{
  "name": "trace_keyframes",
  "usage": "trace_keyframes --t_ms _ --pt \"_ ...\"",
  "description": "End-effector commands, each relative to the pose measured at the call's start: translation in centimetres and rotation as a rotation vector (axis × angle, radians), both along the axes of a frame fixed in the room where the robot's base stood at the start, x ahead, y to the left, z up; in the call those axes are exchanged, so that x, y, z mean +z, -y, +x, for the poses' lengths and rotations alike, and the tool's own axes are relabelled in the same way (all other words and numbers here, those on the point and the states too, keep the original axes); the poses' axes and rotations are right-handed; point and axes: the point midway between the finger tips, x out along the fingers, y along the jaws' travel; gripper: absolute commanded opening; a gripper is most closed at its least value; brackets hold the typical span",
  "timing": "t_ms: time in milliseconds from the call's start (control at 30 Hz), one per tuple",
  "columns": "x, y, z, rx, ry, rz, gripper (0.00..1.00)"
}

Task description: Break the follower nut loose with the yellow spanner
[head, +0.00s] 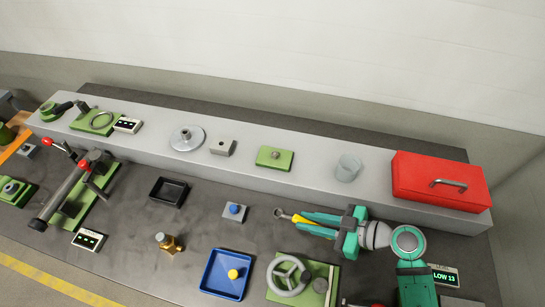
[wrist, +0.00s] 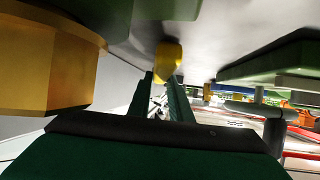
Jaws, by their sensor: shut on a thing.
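The yellow spanner (head: 297,219) is held in my gripper (head: 306,223) in the head view, above the bench. Its ring end points left, clear of the fingers. In the wrist view a yellow part (wrist: 168,62) shows between the two dark green fingers, probably the spanner. A brass fitting (head: 170,243) stands on the bench well left of my gripper, apart from the spanner; I cannot tell whether it carries the follower nut. A large brass-coloured body (wrist: 45,60) fills the upper left of the wrist view; I cannot tell what it is.
A blue tray (head: 212,288) with a yellow knob lies front left of my gripper. A green block with a grey handwheel (head: 289,277) is just below it. A blue-knobbed block (head: 234,212) is to its left. A red toolbox (head: 415,178) stands on the shelf at right.

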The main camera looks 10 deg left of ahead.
Motion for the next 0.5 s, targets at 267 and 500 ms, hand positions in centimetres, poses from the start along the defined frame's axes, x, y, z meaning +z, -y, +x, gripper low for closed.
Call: trace_keyframes --t_ms 267,500 --pt "1.2 0.2 0.0 -0.002 0.002 -0.003 0.0" --pt "3.3 0.1 0.0 -0.001 0.001 -0.002 0.0"
